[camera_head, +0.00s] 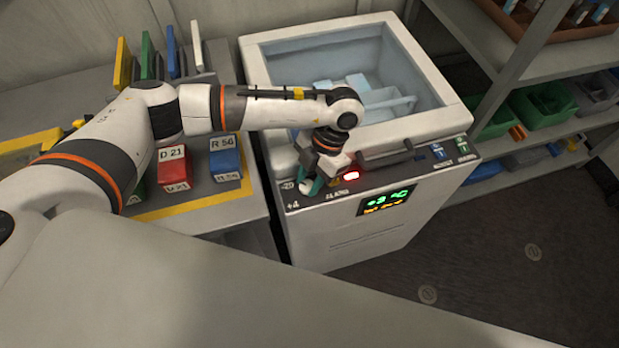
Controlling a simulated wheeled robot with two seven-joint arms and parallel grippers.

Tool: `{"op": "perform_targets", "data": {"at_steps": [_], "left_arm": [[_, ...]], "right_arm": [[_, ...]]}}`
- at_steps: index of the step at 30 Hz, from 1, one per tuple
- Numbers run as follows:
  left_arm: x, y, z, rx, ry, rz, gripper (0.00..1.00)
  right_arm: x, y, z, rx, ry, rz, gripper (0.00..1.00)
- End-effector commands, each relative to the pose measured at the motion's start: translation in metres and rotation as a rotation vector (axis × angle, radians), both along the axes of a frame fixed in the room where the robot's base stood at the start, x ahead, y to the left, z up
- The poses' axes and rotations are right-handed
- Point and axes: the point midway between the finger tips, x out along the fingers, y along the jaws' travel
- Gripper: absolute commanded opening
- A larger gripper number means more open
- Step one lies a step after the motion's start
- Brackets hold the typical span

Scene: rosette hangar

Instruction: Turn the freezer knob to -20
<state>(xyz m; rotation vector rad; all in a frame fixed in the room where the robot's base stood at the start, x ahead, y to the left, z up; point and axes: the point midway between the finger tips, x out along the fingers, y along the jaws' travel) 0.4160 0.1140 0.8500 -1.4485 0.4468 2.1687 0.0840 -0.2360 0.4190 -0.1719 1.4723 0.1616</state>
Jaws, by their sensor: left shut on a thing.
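The white freezer (345,240) stands in the middle, its top showing a pale blue basin with light blue pieces inside. Its dark front panel (345,195) carries the marks -20 and +4 at the left end. A red lamp (351,175) glows beside an ALARM label, and the display (386,200) shows a green temperature that looks like +3 °C, with smaller orange text below. My left gripper (311,184) reaches down to the panel beside the -20 and +4 marks and is shut on the knob. The knob is mostly hidden by the gripper, so its pointing direction cannot be told. My right gripper is out of view.
A bench at left holds a red box (173,166) labelled D 21, a blue box (226,158) labelled R 56 and upright coloured panels. Shelves with a green bin (543,106) stand at right. The dark floor (480,245) right of the freezer is clear.

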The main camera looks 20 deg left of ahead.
Motion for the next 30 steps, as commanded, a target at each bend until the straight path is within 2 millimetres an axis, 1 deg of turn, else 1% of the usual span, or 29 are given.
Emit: {"op": "perform_targets", "data": {"at_steps": [9,10,13,23,26,30], "left_arm": [[0.001,0.000,0.001,-0.001,-0.002,-0.002,0.10],[0.001,0.000,0.001,-0.001,-0.002,-0.002,0.37],[0.000,0.000,0.001,0.000,-0.001,-0.001,0.53],[0.002,0.001,0.002,0.003,-0.003,0.003,0.53],[0.004,0.002,0.007,0.003,-0.005,0.004,0.53],[0.011,0.004,0.022,0.003,-0.008,0.008,0.53]], "right_arm": [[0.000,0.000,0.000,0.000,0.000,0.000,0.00],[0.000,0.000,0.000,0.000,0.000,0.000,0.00],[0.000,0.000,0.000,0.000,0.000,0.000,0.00],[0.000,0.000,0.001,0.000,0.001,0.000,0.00],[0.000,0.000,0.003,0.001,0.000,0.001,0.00],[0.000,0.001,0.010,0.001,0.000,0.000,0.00]]}}
